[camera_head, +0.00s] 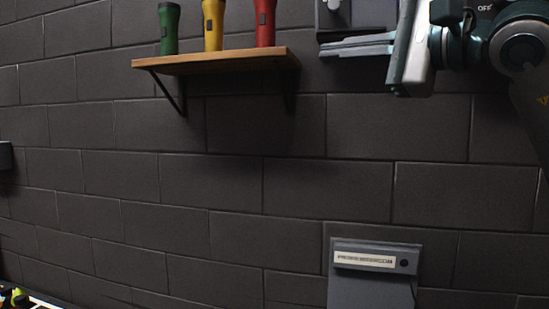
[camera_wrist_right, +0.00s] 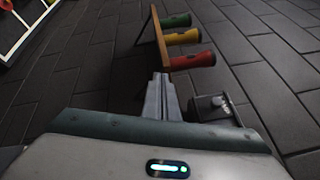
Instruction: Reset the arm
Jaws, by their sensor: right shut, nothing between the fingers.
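My right gripper (camera_head: 357,45) is at the top right of the head view, in front of the dark block wall. Its fingers are shut with nothing between them and point left toward the shelf. In the right wrist view the closed fingers (camera_wrist_right: 161,97) stick out from the gripper body. My right arm comes in from the top right corner. My left gripper is not in view.
A wooden shelf (camera_head: 222,61) carries green (camera_head: 168,28), yellow (camera_head: 213,25) and red (camera_head: 265,23) flashlights. A grey box (camera_head: 340,12) is on the wall behind the right gripper. A lower grey box (camera_head: 372,272) has a label strip. The wall between is bare.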

